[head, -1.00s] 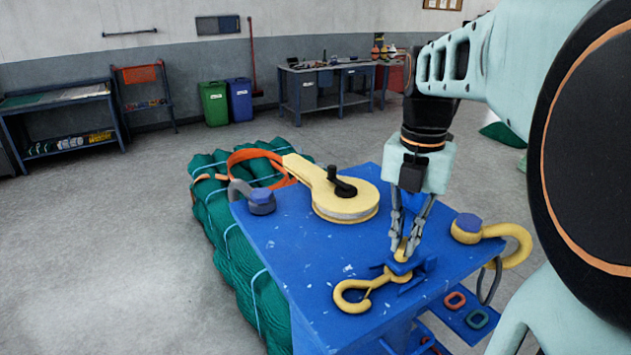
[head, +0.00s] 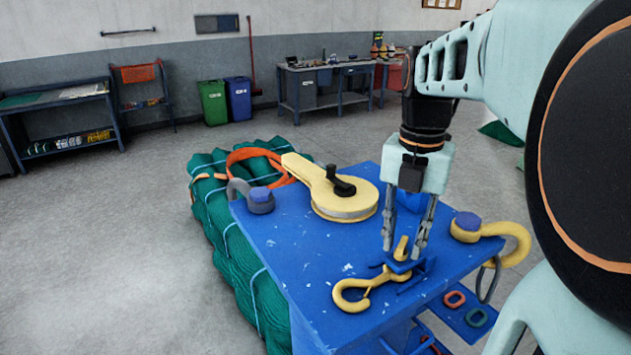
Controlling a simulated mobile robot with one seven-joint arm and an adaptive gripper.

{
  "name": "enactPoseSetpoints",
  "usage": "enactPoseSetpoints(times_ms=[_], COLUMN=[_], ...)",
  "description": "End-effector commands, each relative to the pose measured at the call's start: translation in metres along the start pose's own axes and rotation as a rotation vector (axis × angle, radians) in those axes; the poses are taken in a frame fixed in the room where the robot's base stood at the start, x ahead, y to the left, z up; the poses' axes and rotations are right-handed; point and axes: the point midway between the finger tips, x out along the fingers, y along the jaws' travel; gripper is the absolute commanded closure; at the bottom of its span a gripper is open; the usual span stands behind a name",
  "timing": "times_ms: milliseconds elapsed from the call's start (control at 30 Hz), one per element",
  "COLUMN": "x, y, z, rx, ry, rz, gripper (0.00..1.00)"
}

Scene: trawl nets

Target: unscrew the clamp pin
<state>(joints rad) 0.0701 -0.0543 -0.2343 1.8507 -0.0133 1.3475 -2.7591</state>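A small yellow upright piece, which looks like the clamp pin (head: 401,249), stands at the blue clamp (head: 421,268) on the blue table. A yellow hook (head: 357,299) lies at the clamp's left side. My gripper (head: 404,251) points straight down over the clamp. It is open, with one fingertip on each side of the yellow pin and visible gaps between. The lower part of the pin and its thread are hidden.
The blue table (head: 290,243) also bears a yellow pulley block (head: 340,203), a grey shackle (head: 261,201) and a yellow shackle (head: 511,236). Green netting (head: 232,262) lies along its left side. Coloured links (head: 455,299) lie at lower right. Floor on the left is clear.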

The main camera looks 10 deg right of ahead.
Motion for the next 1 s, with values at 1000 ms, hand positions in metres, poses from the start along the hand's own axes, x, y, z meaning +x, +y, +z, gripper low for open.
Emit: enactPoseSetpoints(times_ms=[1000], x=[-0.117], y=[0.000], z=[0.000], rx=[0.000], ry=[-0.002], rz=[0.001], gripper=[0.75])
